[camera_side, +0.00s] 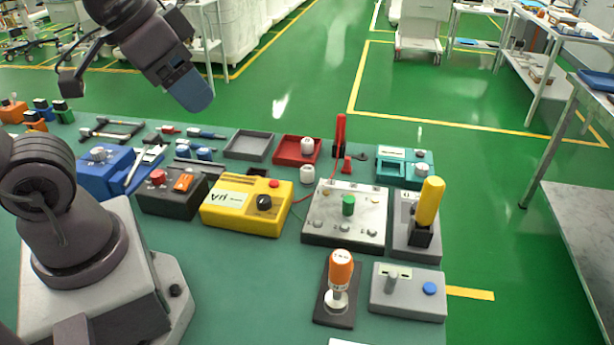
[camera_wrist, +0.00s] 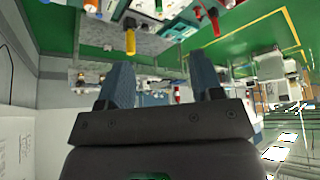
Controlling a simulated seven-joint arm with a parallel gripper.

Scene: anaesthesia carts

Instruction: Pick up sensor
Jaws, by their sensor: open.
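No item is clearly marked as the sensor, so I cannot tell which one it is. Candidates in the side view include an orange-topped piece (camera_side: 340,270) upright on a dark base, a yellow upright handle (camera_side: 429,202) on a grey box, and a small white cylinder (camera_side: 307,174). My gripper (camera_side: 192,90) is at the upper left, high above the table and apart from every item. In the wrist view my gripper (camera_wrist: 162,80) shows two separated blue-grey fingers with nothing between them.
The green table (camera_side: 240,290) holds a yellow box (camera_side: 232,214), a white panel box (camera_side: 347,222), a grey box with a blue button (camera_side: 408,297), a red tray (camera_side: 290,152) and a grey tray (camera_side: 249,146). Tools lie at the back left. The front middle is clear.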

